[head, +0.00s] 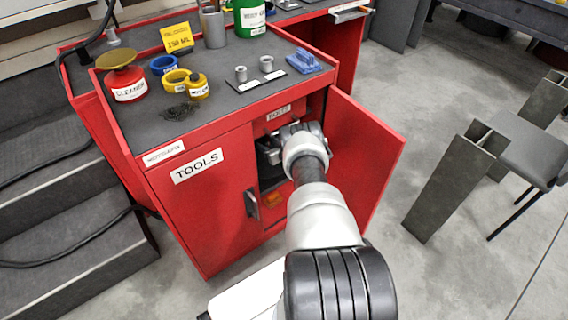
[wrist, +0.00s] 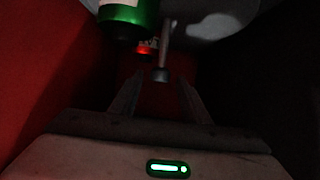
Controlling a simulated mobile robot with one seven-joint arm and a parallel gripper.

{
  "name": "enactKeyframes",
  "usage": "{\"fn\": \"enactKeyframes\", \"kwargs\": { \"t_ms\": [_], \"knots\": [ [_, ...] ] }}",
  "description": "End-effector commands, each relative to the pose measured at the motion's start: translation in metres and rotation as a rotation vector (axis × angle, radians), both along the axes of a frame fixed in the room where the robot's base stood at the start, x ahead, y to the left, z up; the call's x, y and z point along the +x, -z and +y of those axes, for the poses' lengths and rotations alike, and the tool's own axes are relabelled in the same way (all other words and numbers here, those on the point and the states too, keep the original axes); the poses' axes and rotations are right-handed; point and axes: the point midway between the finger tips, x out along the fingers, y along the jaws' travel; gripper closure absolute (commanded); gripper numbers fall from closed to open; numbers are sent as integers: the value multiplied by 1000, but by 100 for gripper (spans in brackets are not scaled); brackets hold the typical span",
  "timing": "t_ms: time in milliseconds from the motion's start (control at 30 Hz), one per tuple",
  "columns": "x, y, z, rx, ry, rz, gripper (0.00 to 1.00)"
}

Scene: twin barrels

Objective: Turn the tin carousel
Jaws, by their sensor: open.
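The tin carousel shows in the wrist view as a pale grey rounded plate (wrist: 215,18) along the dim top edge. A green tin (wrist: 130,25) with a white label is at the top left, and a small red tin (wrist: 147,49) is behind it. A thin grey rod with a dark round end (wrist: 161,74) comes down beside the tins. My gripper (wrist: 157,92) is open and points towards the rod's end, with nothing seen between its fingers. In the head view my arm reaches into the open red cabinet and hides most of its inside; the carousel cannot be made out there.
The cabinet's right door (head: 360,155) stands open beside my arm; the left TOOLS door (head: 210,205) is shut. Red walls close in around my gripper in the wrist view. Several tins and tools lie on the grey top (head: 215,95). A grey stand (head: 450,180) is at right.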

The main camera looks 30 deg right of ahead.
Motion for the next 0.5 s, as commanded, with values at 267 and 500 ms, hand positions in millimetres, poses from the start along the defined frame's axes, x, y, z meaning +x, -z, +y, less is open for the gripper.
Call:
{"fn": "enactKeyframes", "kwargs": {
  "t_ms": [267,500],
  "knots": [
    [-57,-28,-2,5,6,6,57],
    [-101,-46,-3,4,6,5,57]
  ]
}}
